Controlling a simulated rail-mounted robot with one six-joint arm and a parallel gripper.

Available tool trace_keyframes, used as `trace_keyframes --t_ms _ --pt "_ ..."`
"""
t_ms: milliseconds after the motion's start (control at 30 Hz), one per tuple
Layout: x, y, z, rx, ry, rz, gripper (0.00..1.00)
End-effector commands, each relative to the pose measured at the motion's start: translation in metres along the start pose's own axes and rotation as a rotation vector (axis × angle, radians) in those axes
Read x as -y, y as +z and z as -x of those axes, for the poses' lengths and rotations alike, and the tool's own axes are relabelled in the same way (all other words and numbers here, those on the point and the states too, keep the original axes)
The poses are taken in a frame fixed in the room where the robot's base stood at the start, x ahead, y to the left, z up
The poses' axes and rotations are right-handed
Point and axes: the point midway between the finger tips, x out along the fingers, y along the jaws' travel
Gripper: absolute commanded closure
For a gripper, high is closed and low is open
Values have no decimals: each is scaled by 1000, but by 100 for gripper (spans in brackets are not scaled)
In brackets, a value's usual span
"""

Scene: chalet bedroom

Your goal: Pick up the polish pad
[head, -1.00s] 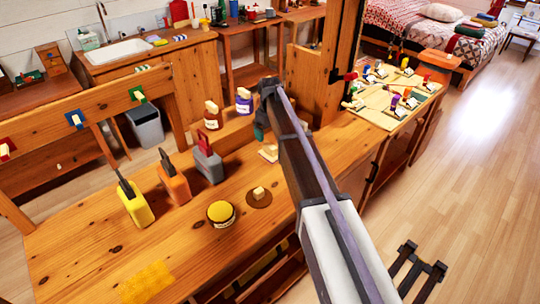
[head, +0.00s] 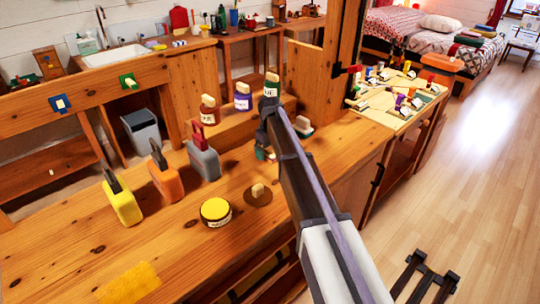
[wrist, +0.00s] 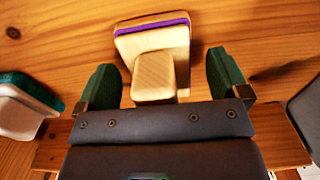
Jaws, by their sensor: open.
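What looks like the polish pad (wrist: 153,60), a pale block with a purple stripe and a square pale grip, lies on the wooden bench. In the wrist view my gripper (wrist: 164,80) is open, with a green finger on each side of the grip and gaps showing on both sides. In the head view my gripper (head: 263,152) is low over the bench, and my arm and fingers hide most of this pad. A round brown pad with a pale knob (head: 258,190) lies nearer on the bench.
A white and green scrubber (wrist: 25,105) lies to the left in the wrist view. In the head view a yellow tin (head: 215,210), grey can (head: 204,162), orange can (head: 166,183) and yellow can (head: 122,205) stand left of my arm. Bottles (head: 208,110) stand behind.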

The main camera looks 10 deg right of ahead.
Motion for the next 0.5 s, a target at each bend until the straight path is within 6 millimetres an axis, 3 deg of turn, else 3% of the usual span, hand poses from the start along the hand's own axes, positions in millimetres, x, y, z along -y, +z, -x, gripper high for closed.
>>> trace_keyframes --t_ms 67,500 --pt "0 0 1 0 0 0 12" --pt "0 0 1 0 0 0 54"
